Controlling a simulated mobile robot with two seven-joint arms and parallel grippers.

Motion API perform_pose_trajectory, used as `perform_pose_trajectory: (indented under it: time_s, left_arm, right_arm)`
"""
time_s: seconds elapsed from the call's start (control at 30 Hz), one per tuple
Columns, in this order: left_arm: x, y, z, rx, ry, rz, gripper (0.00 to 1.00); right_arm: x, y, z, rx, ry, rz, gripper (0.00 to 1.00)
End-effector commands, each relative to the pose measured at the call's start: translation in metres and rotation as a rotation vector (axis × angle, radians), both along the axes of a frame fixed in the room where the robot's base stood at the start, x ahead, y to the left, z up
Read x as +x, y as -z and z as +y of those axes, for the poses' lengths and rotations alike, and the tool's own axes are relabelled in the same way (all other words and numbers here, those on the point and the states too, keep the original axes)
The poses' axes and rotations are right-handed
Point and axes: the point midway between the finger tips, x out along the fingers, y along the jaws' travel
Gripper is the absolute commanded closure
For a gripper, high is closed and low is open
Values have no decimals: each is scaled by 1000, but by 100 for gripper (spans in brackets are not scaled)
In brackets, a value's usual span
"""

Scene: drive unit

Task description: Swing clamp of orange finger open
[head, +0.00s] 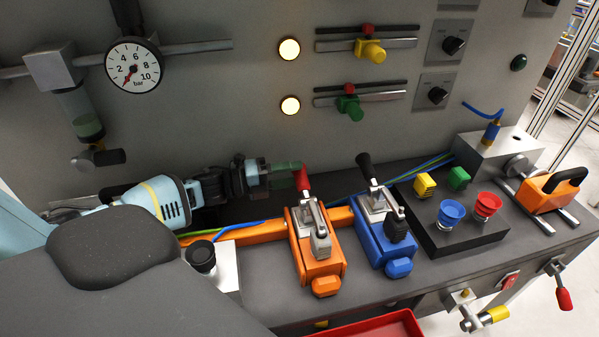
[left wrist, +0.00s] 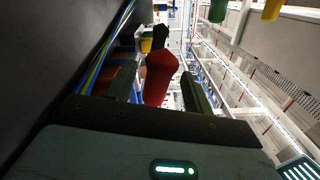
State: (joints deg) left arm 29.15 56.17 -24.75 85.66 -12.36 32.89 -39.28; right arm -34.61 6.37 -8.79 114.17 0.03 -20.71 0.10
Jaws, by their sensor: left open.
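The orange finger (head: 310,264) is an orange block on the grey bench with a metal toggle clamp (head: 313,217) on top. The clamp's red handle (head: 302,181) stands up at its back end, and its arm with a grey tip lies forward over the block. My left gripper (head: 286,168) comes in from the left and is open, its green fingertips at the red handle. In the left wrist view the red handle (left wrist: 161,78) shows between the two fingers; I cannot tell whether they touch it. My right gripper is not in view.
A blue finger (head: 384,249) with a black-handled clamp (head: 366,168) stands just right. Further right is a black box (head: 452,238) with coloured blocks and cups. A red tray (head: 385,327) lies at the front edge. The grey panel with a gauge (head: 133,65) rises behind.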

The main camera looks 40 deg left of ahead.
Motion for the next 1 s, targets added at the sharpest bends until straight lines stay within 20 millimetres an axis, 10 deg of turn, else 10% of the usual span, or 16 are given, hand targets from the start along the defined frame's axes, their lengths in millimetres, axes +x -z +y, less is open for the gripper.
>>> perform_pose_trajectory:
  time_s: [0.6,1.0]
  left_arm:
    - [20,0,-16,0,-1,1,49]
    - [19,0,-16,0,-1,1,100]
  right_arm:
    - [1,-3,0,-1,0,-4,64]
    - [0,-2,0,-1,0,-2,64]
